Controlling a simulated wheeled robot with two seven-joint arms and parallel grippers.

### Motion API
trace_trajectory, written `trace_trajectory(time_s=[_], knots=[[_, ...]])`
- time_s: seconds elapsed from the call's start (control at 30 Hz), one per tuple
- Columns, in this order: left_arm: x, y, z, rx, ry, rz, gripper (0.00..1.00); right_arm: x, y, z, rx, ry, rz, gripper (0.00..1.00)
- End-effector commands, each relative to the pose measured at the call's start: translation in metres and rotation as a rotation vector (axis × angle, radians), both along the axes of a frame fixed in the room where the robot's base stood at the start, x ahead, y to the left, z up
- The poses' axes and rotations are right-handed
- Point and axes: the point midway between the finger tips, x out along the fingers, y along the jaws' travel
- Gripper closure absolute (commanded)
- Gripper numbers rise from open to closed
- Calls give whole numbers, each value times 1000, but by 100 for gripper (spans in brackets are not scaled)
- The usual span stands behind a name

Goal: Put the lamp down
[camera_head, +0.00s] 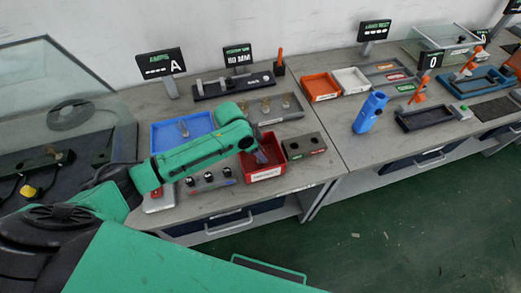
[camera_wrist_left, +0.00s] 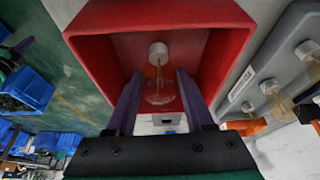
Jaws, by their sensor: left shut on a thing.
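My left gripper (camera_head: 260,155) reaches down into the red bin (camera_head: 265,175) on the near bench. In the left wrist view its two fingers (camera_wrist_left: 160,103) are closed on a lamp (camera_wrist_left: 158,72), with a clear glass bulb and a pale round cap. The lamp is inside the walls of the red bin (camera_wrist_left: 95,55); I cannot tell whether it touches the bottom. In the head view the lamp is hidden by the gripper and bin wall. My right gripper is not in view.
A grey block with red and green marks (camera_head: 304,146) stands right of the bin. A blue tray (camera_head: 163,137) holds a lamp, and a grey fixture (camera_head: 255,112) with more lamps lies behind. A strip of black knobs (camera_head: 208,181) is left of the bin.

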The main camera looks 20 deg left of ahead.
Motion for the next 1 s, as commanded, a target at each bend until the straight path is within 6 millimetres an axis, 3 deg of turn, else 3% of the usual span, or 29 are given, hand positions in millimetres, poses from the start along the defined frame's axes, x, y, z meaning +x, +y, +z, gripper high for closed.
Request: trace_trajectory(time_s=[0.2, 0.23, 0.3, 0.67, 0.83, 1.0], knots=[[0, 0, 0, 0, -1, 0, 100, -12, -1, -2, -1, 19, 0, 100], [0, 0, 0, 0, -1, 0, 40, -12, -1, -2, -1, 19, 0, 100], [1, 0, 0, 0, -1, 0, 17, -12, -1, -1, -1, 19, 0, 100], [0, 1, 4, -1, -3, 1, 17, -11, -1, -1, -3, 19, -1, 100], [-5, 10, 28, 0, -5, 0, 17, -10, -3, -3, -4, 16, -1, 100], [-14, 24, 70, 1, -6, 0, 17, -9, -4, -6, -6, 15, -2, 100]])
